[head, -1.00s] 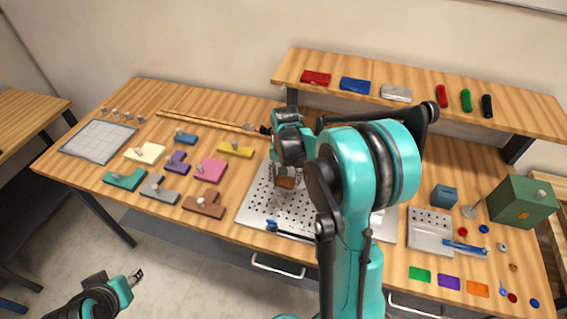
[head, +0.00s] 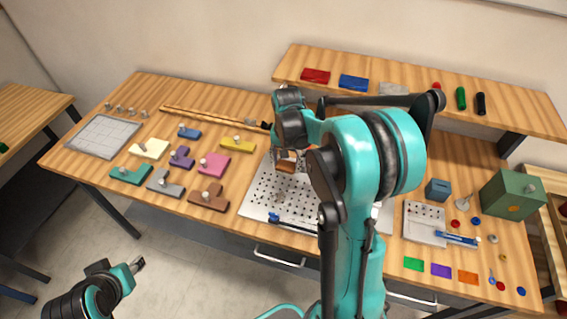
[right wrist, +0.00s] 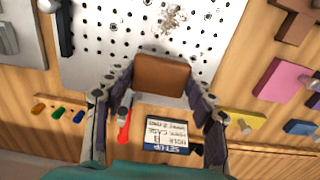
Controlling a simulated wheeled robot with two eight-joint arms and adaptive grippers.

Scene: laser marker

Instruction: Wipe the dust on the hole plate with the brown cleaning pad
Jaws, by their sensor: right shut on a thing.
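The hole plate (head: 262,200) is a light metal plate with rows of dark holes, lying on the table behind and left of my right arm. A grey dust patch (right wrist: 172,18) lies on it in the right wrist view; it also shows faintly in the head view (head: 280,197). My right gripper (right wrist: 160,82) is shut on the brown cleaning pad (right wrist: 161,75), holding it over the plate, apart from the dust. The pad also shows in the head view (head: 286,166). Whether it touches the plate I cannot tell. My left gripper (head: 137,265) is off the table at lower left, its jaws unclear.
Several coloured blocks with knobs, including a pink one (head: 214,165) and a brown one (head: 208,198), stand left of the plate. A labelled card (right wrist: 167,135) lies beside it. A white holed tray (head: 425,222) and a green box (head: 512,195) stand right. A shelf (head: 420,93) runs along the back.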

